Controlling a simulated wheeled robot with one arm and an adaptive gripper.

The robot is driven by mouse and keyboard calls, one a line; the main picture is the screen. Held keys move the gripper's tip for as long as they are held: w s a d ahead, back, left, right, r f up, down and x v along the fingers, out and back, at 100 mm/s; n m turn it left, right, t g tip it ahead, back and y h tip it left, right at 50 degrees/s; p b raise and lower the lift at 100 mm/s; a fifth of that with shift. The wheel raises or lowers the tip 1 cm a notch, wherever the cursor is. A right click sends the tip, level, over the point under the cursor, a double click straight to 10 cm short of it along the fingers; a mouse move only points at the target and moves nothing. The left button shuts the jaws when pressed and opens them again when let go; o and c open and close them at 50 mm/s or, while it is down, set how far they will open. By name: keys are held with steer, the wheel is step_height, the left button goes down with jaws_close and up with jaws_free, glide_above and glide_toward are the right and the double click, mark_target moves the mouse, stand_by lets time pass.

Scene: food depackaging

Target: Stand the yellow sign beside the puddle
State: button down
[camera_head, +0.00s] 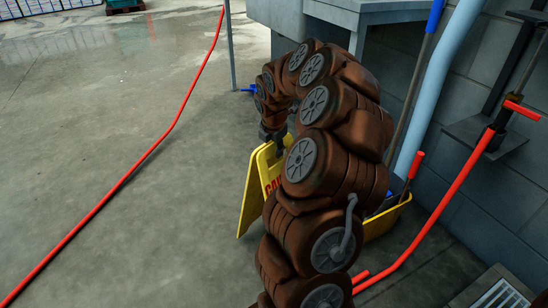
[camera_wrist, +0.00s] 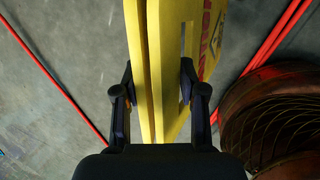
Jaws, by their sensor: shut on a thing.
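The yellow sign (camera_head: 252,192) with red lettering is roughly upright beside my arm in the head view, partly hidden by it. Its two panels are close together at the top. In the wrist view, the sign (camera_wrist: 160,60) passes between the fingers of my gripper (camera_wrist: 158,92), which is shut on it. I cannot tell whether its lower edge touches the floor. A shiny, wet-looking patch, apparently the puddle (camera_head: 62,62), lies on the concrete at the upper left, well away from the sign.
A red hose (camera_head: 130,172) runs across the floor left of the sign, near a thin grey post (camera_head: 231,50). A yellow bucket (camera_head: 388,220), long-handled tools and a block wall (camera_head: 490,200) crowd the right. A grey bench (camera_head: 370,15) stands behind my arm. The left floor is open.

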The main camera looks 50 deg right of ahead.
steer(key=shift+w+d, duration=0.15)
steer(key=shift+d, duration=0.25)
steer(key=shift+f+b, duration=1.2)
steer(key=shift+f, duration=0.55)
steer(key=c, duration=0.7)
jaws_free()
steer(key=shift+o, duration=0.2)
steer(key=shift+r, duration=0.15)
